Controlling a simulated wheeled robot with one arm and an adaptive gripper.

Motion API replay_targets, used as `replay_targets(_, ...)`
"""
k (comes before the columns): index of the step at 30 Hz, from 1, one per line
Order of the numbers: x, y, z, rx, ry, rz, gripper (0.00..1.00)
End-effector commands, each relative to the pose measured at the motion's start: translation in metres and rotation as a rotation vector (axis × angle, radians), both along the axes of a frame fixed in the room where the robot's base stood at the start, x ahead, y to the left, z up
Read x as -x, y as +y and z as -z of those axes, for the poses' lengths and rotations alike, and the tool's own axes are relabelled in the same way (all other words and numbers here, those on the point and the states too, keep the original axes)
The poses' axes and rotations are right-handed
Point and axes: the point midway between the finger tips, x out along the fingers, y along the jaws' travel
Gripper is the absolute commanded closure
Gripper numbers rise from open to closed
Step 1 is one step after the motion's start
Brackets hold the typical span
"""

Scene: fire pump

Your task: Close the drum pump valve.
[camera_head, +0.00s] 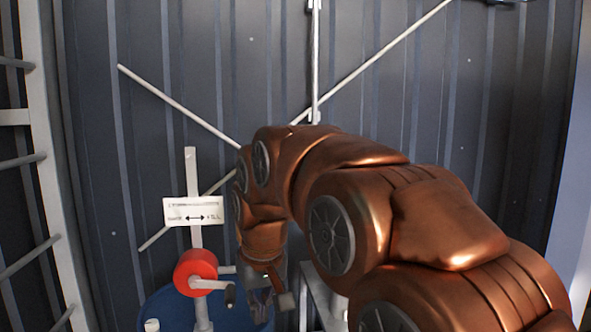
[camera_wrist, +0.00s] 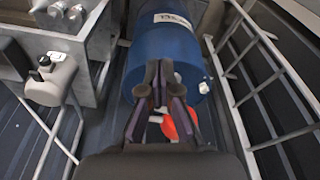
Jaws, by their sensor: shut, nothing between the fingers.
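The drum pump has a round red body (camera_head: 195,272) with a silver crank lever (camera_head: 210,284) ending in a dark grip, at the lower left of the head view. A white sign (camera_head: 193,211) with a double-headed arrow is fixed to its upright post above. A blue drum (camera_head: 160,310) stands beneath and shows large in the wrist view (camera_wrist: 165,50). My gripper (camera_head: 262,305) is to the right of the crank grip, apart from it in the head view. In the wrist view, my gripper (camera_wrist: 158,75) is shut and empty, and partly hides the red pump part (camera_wrist: 180,124).
A white ladder-like frame (camera_head: 45,150) stands at the left. White rails (camera_wrist: 262,75) run along the right in the wrist view. A grey metal box (camera_wrist: 75,45) with fittings is at its left. A corrugated wall (camera_head: 400,100) with diagonal braces is behind.

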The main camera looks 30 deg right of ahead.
Motion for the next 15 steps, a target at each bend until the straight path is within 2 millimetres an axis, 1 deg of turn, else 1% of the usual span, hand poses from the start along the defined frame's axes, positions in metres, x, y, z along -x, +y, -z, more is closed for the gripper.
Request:
replay_targets(1, -0.015, -0.007, -0.016, 0.003, -0.026, 0.010, 1.00)
replay_targets(6, -0.057, -0.030, -0.063, 0.013, -0.109, 0.044, 1.00)
replay_targets(12, -0.099, -0.061, -0.117, 0.031, -0.209, 0.087, 1.00)
replay_targets(14, -0.109, -0.071, -0.130, 0.036, -0.234, 0.102, 1.00)
replay_targets(15, -0.115, -0.078, -0.141, 0.041, -0.254, 0.112, 1.00)
